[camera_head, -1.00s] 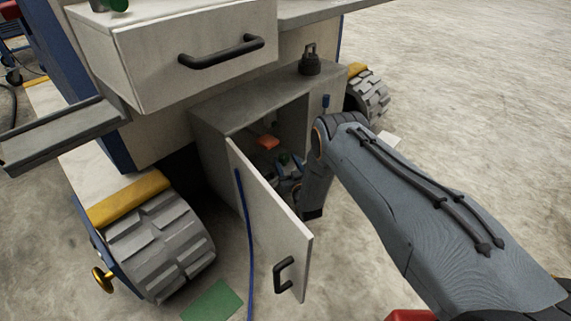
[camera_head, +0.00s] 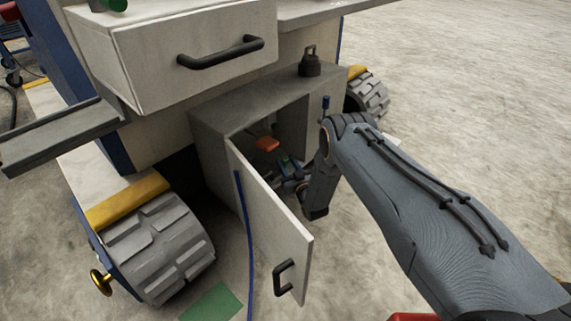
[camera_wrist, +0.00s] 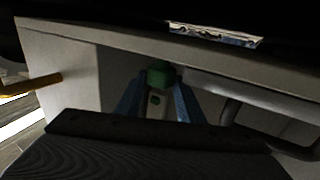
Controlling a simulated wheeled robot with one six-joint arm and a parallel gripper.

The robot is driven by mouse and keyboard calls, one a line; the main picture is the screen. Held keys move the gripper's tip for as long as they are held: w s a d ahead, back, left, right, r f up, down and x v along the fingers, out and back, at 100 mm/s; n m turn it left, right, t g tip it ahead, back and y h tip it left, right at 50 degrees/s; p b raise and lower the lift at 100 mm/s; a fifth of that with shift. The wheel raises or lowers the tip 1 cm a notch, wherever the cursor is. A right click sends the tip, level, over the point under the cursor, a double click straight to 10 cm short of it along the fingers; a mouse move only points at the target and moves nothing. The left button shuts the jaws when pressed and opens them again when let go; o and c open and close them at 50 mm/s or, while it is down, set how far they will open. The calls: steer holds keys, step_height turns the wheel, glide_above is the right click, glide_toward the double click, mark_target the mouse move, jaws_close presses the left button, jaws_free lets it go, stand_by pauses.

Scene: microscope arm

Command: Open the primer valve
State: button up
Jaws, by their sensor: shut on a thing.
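My gripper (camera_head: 287,163) reaches into the open low cabinet (camera_head: 247,112) and is partly hidden by its door and shadow. In the wrist view its two blue fingers (camera_wrist: 158,98) are on either side of a pale part with a green top (camera_wrist: 161,73), and it is shut on this part. The green also shows as a small spot in the head view. I cannot tell surely whether this part is the primer valve. An orange piece (camera_head: 267,144) is inside the cabinet, behind and left of the gripper.
The cabinet door (camera_head: 275,225) stands open, left of my wrist, with a black handle (camera_head: 284,277). A drawer (camera_head: 195,60) juts out above. A small black weight-like object (camera_head: 310,64) stands on the cabinet top. A ridged wheel (camera_head: 155,250) is at left. Open floor is at right.

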steer(key=n+g+y+b, duration=0.2)
steer(key=y, duration=0.1)
steer(key=d+n+g+y+b, duration=0.1)
steer(key=shift+w+f+n+g+y, duration=0.15)
steer(key=shift+w+n+g+y, duration=0.15)
steer(key=shift+w+n+y, duration=0.1)
steer(key=n+g+y+b, duration=0.2)
steer(key=g+b, duration=0.1)
steer(key=n+g+y+b, duration=0.1)
steer(key=b, duration=0.1)
steer(key=shift+w+d+n, duration=0.3)
steer(key=shift+g+b, duration=0.35)
steer(key=shift+g, duration=0.05)
steer(key=shift+n+g, duration=0.3)
steer(key=o, duration=1.1)
steer(key=shift+w+d, duration=0.1)
steer(key=shift+d, duration=0.05)
steer(key=shift+c, duration=0.2)
steer(key=shift+a, duration=0.25)
steer(key=p+v, duration=0.2)
steer(key=v, duration=0.6)
steer(key=shift+p, duration=0.35)
steer(key=shift+a, duration=0.1)
